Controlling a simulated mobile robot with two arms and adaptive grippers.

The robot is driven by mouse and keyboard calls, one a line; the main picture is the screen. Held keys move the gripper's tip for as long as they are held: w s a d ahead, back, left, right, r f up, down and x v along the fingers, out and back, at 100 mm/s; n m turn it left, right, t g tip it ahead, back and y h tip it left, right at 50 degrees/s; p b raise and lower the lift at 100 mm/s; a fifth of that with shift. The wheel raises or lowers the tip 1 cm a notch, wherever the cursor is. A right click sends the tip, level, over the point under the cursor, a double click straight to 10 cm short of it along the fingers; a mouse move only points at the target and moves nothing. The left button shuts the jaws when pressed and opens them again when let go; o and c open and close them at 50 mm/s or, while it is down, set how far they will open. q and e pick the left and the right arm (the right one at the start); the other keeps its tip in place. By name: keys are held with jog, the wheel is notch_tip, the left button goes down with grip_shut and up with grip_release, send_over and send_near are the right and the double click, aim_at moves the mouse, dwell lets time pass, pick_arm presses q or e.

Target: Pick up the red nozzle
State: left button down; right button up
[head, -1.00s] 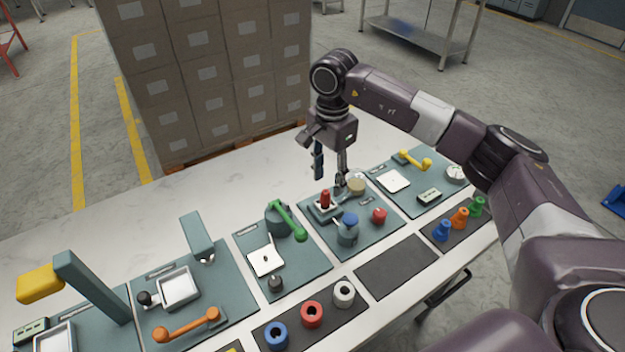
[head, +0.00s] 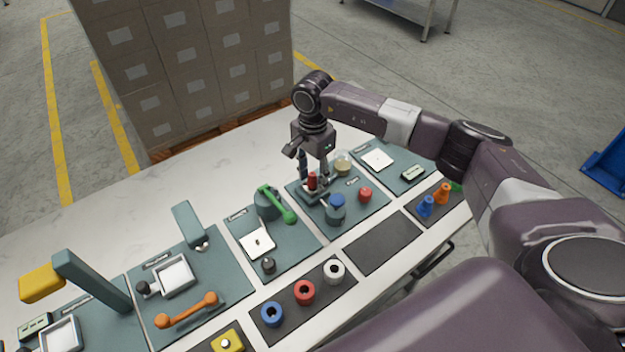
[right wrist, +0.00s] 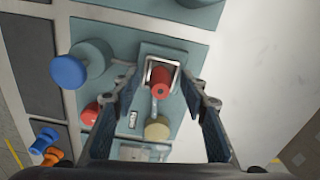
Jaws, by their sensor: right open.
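The red nozzle (head: 312,180) stands upright in a small holder (head: 313,194) on a teal station plate in the middle of the table. In the right wrist view the nozzle (right wrist: 161,82) is seen from above, framed by a pale metal bracket. My right gripper (head: 314,182) is open and points down over this station, its fingers either side of the nozzle. In the right wrist view the fingers (right wrist: 160,86) are spread wide with the nozzle between them in the picture; no contact shows. My left gripper is not in view.
Close by on the plate are a blue-topped pot (head: 336,210), a red knob (head: 365,194) and a cream round part (head: 342,163). A green lever (head: 277,205) stands to the left. Blue and orange pieces (head: 442,194) are at the right. The table's back is clear.

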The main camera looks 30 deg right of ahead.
jog(key=shift+c, duration=0.4)
grip_shut()
jog(key=shift+r, duration=0.1)
